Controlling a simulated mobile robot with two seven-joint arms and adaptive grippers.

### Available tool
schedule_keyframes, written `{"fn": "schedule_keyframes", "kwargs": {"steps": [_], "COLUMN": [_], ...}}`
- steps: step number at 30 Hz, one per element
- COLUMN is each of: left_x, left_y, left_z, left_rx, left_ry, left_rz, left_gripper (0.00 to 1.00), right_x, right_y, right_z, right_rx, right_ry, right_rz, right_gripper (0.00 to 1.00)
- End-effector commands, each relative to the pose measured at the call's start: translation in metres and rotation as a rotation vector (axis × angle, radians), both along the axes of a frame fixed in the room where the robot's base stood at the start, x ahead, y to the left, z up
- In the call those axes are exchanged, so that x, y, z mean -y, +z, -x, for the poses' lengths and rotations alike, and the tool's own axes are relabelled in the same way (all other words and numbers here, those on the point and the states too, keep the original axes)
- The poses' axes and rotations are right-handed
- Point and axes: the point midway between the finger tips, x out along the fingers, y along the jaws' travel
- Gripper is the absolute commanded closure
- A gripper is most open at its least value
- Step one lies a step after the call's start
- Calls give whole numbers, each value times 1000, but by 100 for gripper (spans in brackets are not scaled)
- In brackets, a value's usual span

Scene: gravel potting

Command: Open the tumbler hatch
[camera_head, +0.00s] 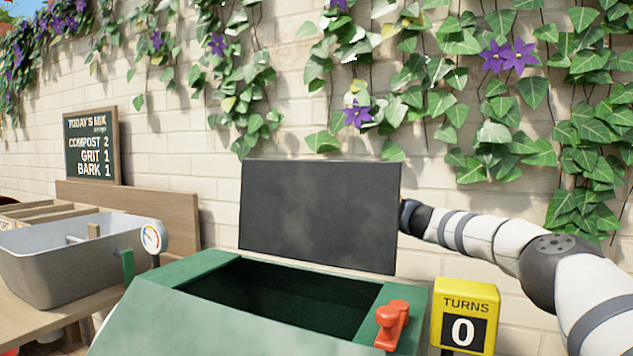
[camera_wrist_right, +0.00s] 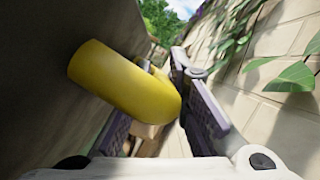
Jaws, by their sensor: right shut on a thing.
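The tumbler (camera_head: 150,325) is a green box at the bottom middle of the head view. Its dark hatch (camera_head: 320,215) stands nearly upright behind the opening, and the dark inside (camera_head: 285,298) shows. My right arm comes in from the right and ends at the hatch's right edge; its gripper is hidden behind the hatch there. In the right wrist view my right gripper (camera_wrist_right: 158,105) is shut on the yellow handle (camera_wrist_right: 125,85), which sits on the dark hatch face at left. The handle hides part of the left finger. My left gripper is not in view.
A red latch (camera_head: 391,322) sits on the tumbler's front right corner. A yellow turns counter (camera_head: 464,316) reading 0 stands at right. A grey tub (camera_head: 70,265) with a dial gauge (camera_head: 151,237) and a mix board (camera_head: 92,146) are at left. An ivy-covered brick wall (camera_head: 300,110) stands close behind.

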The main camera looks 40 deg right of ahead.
Motion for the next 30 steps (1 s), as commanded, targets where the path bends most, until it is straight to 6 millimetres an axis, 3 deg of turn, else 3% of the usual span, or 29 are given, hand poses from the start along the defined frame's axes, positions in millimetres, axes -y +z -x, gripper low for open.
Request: {"fn": "schedule_keyframes", "kwargs": {"steps": [12,13,23,26,30], "left_x": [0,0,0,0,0], "left_y": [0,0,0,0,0], "left_z": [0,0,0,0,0], "left_rx": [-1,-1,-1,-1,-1], "left_ry": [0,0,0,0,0], "left_rz": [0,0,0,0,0], "left_gripper": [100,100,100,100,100], "right_x": [0,0,2,11,35], "right_y": [-2,-2,-2,-7,-20], "right_z": [-1,0,1,11,38], "right_rx": [-5,-5,-4,-6,-4], "right_ry": [2,2,0,-2,-3], "right_rz": [-2,-2,-2,-5,-6], "right_gripper": [100,78,76,76,76]}}
